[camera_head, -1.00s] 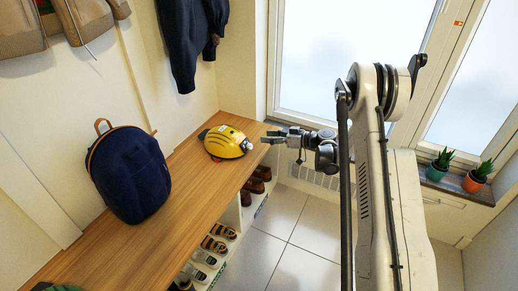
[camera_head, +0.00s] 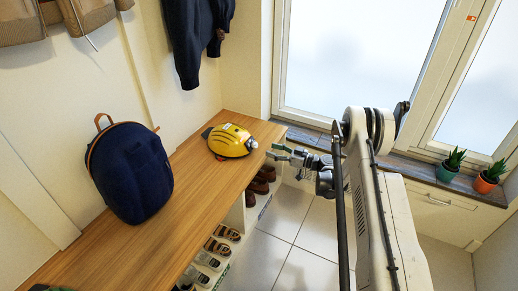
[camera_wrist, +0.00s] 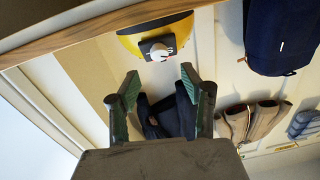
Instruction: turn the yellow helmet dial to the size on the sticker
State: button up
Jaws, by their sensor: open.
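The yellow helmet (camera_head: 228,142) sits on the wooden bench top near its far end. A pale knob (camera_head: 251,144) shows on the helmet's right side, facing my gripper (camera_head: 274,153). In the wrist view the helmet (camera_wrist: 128,42) is at the top, partly cut off, with the light dial (camera_wrist: 159,51) on a dark plate. Dark marks on the dial are too small to read. My gripper (camera_wrist: 160,80) is open and empty, with green-padded fingers spread apart. The dial lies ahead of the gap between the fingertips, not touched.
A navy backpack (camera_head: 130,173) stands on the wooden bench (camera_head: 195,200), left of the helmet. Shoes (camera_head: 222,238) fill cubbies below the bench edge. Dark clothes (camera_head: 192,40) hang above. Potted plants (camera_head: 452,165) stand on the right sill. Tiled floor right of the bench is clear.

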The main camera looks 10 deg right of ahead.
aim_at(256, 145)
jog(key=b+x, duration=0.1)
jog(key=x, duration=0.6)
jog(key=shift+w+a+b, duration=0.1)
jog(key=shift+b, duration=0.25)
grip_shut()
